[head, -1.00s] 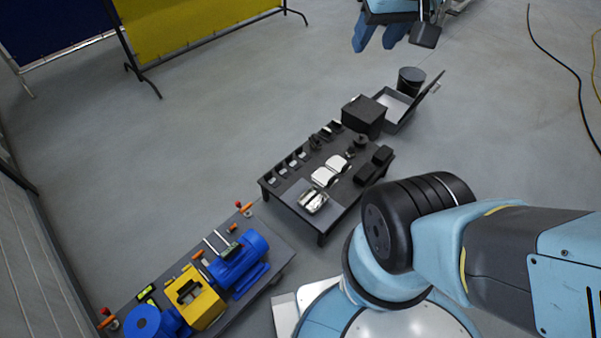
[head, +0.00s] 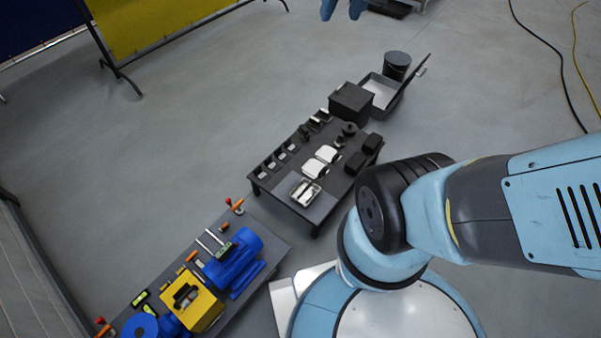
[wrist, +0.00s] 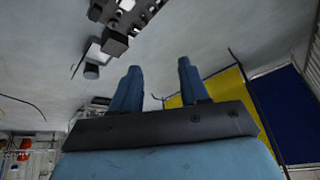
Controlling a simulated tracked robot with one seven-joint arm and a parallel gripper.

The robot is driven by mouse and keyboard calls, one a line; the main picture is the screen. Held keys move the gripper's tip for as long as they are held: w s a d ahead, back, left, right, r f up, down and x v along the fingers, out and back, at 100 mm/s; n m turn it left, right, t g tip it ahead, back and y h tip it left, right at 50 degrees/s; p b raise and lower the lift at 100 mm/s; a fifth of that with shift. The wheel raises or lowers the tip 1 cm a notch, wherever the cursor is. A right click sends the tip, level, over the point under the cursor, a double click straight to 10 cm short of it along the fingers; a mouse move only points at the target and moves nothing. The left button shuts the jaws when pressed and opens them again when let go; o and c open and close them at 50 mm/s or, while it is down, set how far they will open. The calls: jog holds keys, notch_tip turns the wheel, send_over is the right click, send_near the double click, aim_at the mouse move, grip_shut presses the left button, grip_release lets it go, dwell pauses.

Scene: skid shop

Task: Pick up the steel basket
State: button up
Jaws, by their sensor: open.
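The steel basket (head: 306,192) is a small, shiny, open metal container on the near end of the low dark table (head: 325,208). Something pale may lie in it, but it is too small to tell. My gripper (head: 342,12) shows only its blue fingertips at the top edge of the head view, far beyond the table and apart from the basket. In the wrist view my gripper (wrist: 159,68) has its two blue fingers spread with nothing between them. I cannot make out the basket in the wrist view.
White parts (head: 320,161) and black blocks sit beside the basket. A black box (head: 351,103), an open grey case (head: 385,92) and a black bucket (head: 397,66) stand behind. A skid with a blue motor (head: 234,262) and yellow unit (head: 191,304) lies left. Cables (head: 548,65) cross the right floor.

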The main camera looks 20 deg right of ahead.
jog(key=w+a+f+m, duration=0.15)
jog(key=w+f, duration=0.35)
jog(key=w, duration=0.6)
jog(key=w+f+m+g+y, duration=0.1)
jog(key=w+f+m, duration=0.1)
jog(key=w+f, duration=0.95)
jog(key=w+f+m+g+y, duration=0.1)
jog(key=w+f, duration=0.8)
jog(key=f, duration=0.6)
jog(key=m+g+h, duration=0.3)
jog(key=m, duration=0.3)
send_over(305, 189)
notch_tip(305, 189, down, 49)
jog(key=f, duration=0.8)
jog(key=shift+s+a+f, duration=0.15)
jog(key=shift+s+a, duration=0.1)
jog(key=shift+s, duration=0.05)
jog(key=shift+w+d+f, duration=0.15)
jog(key=shift+f, duration=1.2)
jog(key=shift+w+d+f, duration=0.1)
jog(key=shift+f, duration=1.2)
jog(key=shift+c, duration=0.3)
